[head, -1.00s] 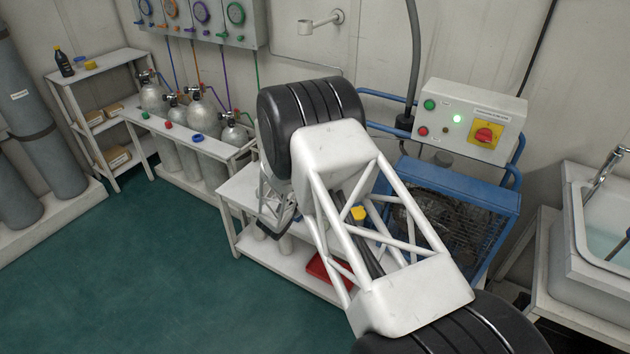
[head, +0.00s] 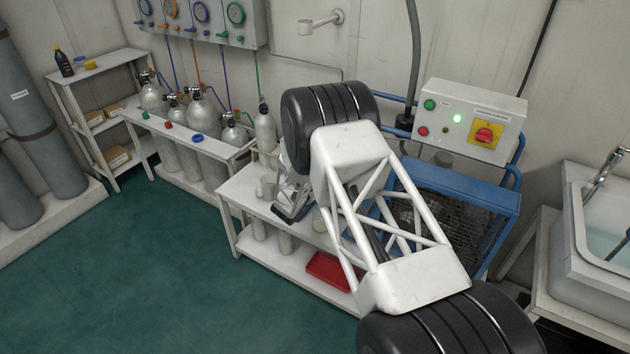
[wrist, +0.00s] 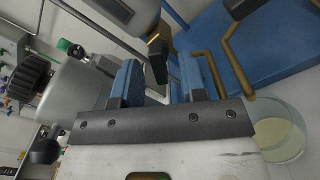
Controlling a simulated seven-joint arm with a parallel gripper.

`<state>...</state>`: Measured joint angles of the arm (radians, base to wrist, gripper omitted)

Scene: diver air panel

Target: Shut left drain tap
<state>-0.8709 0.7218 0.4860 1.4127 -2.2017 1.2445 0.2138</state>
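My gripper (wrist: 164,78) shows two blue fingers set apart with nothing clearly held between them. In the wrist view a brass tap with a black lever (wrist: 157,60) lies just beyond the fingertips, in line with the gap; I cannot tell whether they touch. A second brass pipe (wrist: 232,50) with a black handle (wrist: 241,8) is to its right, against blue metal. Which of these is the left drain tap is not clear from this angle. In the head view my gripper (head: 288,212) is low over the white bench, and my arm hides the taps.
A clear jar with pale yellow liquid (wrist: 279,132) stands right of my gripper. A grey cylinder (wrist: 80,95) is close on the left. The blue compressor frame (head: 455,187), white bench (head: 240,192) and red tray (head: 328,270) surround my arm. The green floor is clear.

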